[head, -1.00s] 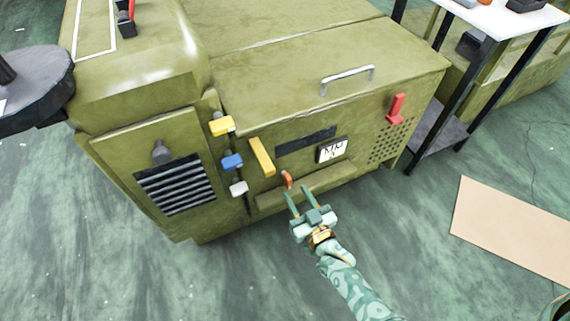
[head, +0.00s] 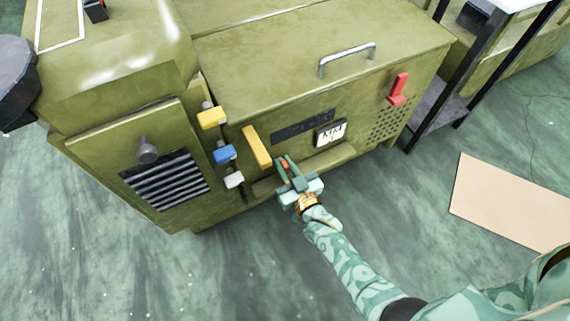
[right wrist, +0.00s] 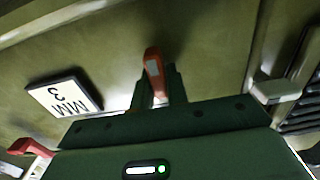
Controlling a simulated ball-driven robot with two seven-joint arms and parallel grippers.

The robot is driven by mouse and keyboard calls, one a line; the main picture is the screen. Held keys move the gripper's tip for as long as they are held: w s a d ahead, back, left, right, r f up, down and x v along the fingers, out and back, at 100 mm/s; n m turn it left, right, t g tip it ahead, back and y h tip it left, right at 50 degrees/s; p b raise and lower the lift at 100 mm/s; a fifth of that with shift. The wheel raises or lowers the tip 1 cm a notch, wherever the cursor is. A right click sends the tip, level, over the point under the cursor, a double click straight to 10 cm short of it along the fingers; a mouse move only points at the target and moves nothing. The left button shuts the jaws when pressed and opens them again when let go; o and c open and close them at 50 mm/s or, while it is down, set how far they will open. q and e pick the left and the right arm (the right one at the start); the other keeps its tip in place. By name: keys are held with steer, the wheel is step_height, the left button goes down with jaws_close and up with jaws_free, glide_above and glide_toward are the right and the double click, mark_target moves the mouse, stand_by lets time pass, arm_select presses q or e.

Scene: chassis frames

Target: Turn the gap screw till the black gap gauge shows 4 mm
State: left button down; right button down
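The gap screw's orange-red handle (head: 285,164) sticks out low on the olive machine's front. In the right wrist view the handle (right wrist: 153,72) stands between my right gripper's fingers (right wrist: 160,88) and fills the gap between them. In the head view my right gripper (head: 286,172) is at the handle, its fingers on either side, and partly hides it. The black-framed gap gauge (head: 331,133) is above and right of the screw. In the right wrist view the gauge (right wrist: 64,96) appears upside down and reads 3 MM. My left gripper is not in view.
A yellow bar (head: 257,146) is left of the screw. Yellow, blue (head: 224,154) and white knobs stand further left. A red lever (head: 398,88) is at the right above a perforated panel. A cardboard sheet (head: 510,200) lies on the open floor.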

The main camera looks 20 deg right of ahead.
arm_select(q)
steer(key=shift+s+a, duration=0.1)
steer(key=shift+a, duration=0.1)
arm_select(e)
steer(key=shift+d+m, duration=0.1)
steer(key=shift+m, duration=0.2)
steer(key=shift+m+p, duration=0.5)
steer(key=shift+m, duration=0.4)
steer(key=shift+d+m, duration=0.2)
steer(key=shift+m, duration=1)
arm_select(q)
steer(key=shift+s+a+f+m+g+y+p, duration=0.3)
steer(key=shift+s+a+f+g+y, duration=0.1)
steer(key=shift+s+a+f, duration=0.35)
arm_select(e)
steer(key=shift+s+f+m, duration=0.1)
steer(key=shift+f+m, duration=0.05)
steer(key=shift+m, duration=0.35)
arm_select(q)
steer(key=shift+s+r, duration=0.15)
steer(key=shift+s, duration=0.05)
arm_select(e)
steer(key=c, duration=1.4)
jaws_free()
